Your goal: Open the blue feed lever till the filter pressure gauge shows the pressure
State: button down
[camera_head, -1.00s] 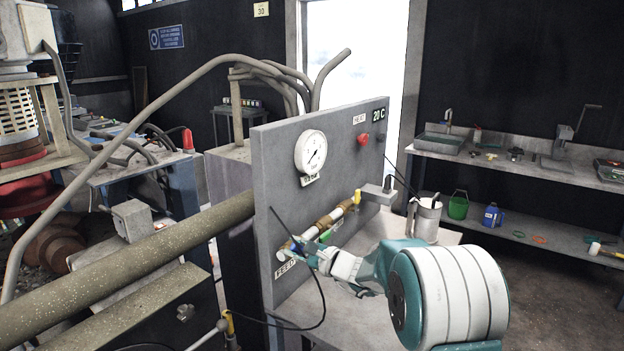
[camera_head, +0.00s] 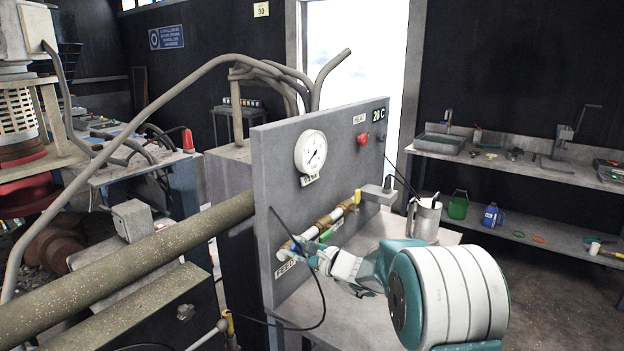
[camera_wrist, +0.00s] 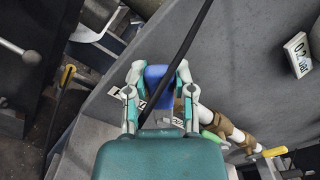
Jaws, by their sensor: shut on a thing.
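The blue feed lever (camera_wrist: 156,76) shows in the wrist view between the two fingers of my gripper (camera_wrist: 157,82), which is shut on it. In the head view my gripper (camera_head: 312,253) is at the near end of the pipe, by the FEED label (camera_head: 286,269), and hides most of the lever. The round white pressure gauge (camera_head: 310,152) is on the upright grey panel above the pipe. Its dark needle is visible, but the value is too small to read. A black cable crosses in front of the lever in the wrist view.
The grey panel (camera_head: 345,130) stands close beside my gripper. The pipe (camera_head: 340,212) bears brass fittings, a green handle (camera_wrist: 211,136) and a yellow handle (camera_wrist: 275,152). A metal jug (camera_head: 425,219) stands behind my arm. A red knob (camera_head: 363,139) is higher on the panel.

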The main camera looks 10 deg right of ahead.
aim_at(298, 248)
jog(key=shift+f, duration=0.15)
jog(key=c, duration=0.8)
grip_release()
jog(key=shift+w, duration=0.1)
jog(key=shift+v, duration=3)
jog(key=o, duration=0.4)
jog(key=shift+c, duration=0.2)
